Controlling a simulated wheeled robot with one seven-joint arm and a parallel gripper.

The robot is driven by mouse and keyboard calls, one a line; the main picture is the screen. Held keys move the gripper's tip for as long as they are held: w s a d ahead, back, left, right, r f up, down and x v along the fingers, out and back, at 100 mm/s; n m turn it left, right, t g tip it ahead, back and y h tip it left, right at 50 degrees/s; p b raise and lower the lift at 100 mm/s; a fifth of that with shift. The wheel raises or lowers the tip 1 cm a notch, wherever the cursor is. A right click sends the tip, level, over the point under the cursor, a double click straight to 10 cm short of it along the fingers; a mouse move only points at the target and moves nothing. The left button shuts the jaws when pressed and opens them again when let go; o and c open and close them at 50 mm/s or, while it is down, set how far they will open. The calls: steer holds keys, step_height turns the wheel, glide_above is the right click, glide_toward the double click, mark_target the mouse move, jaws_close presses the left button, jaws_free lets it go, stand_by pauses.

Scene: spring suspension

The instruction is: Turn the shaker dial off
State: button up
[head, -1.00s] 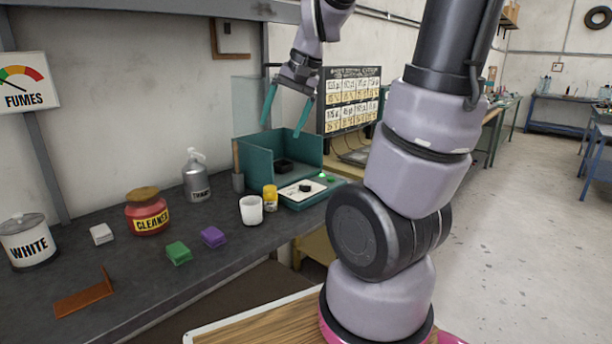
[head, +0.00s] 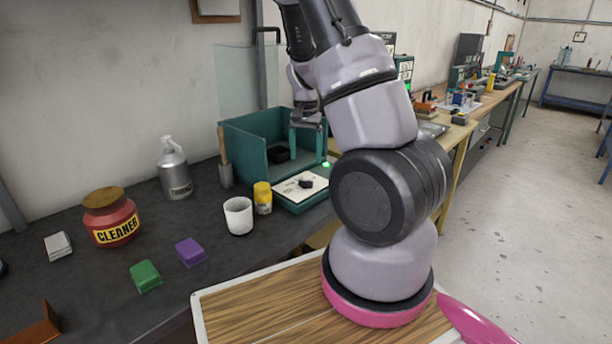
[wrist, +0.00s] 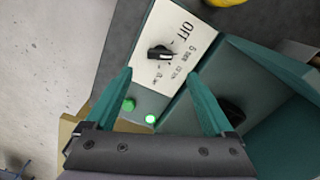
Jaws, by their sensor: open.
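The teal shaker (head: 246,150) stands on the dark bench, with a pale control panel (head: 287,188) on its front ledge. The black dial (head: 305,184) sits on that panel. In the wrist view the dial (wrist: 160,53) lies just beyond the fingertips, between their lines. The panel there reads "OFF" above the dial, with other markings beside and below it. Which setting the dial points to is hard to tell. A green light (wrist: 150,119) glows near the panel. My gripper (wrist: 158,76) is open and empty, apart from the dial. My gripper in the head view (head: 308,140) is partly hidden by my arm.
A metal bottle (head: 174,170), a red cleaner jar (head: 112,218), and green (head: 146,277) and purple (head: 190,253) blocks are farther left. The shaker's walls rise beside the dial.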

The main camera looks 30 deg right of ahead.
mark_target(306, 181)
step_height(306, 181, down, 8)
steer(key=shift+f, duration=0.2)
steer(key=c, duration=1.4)
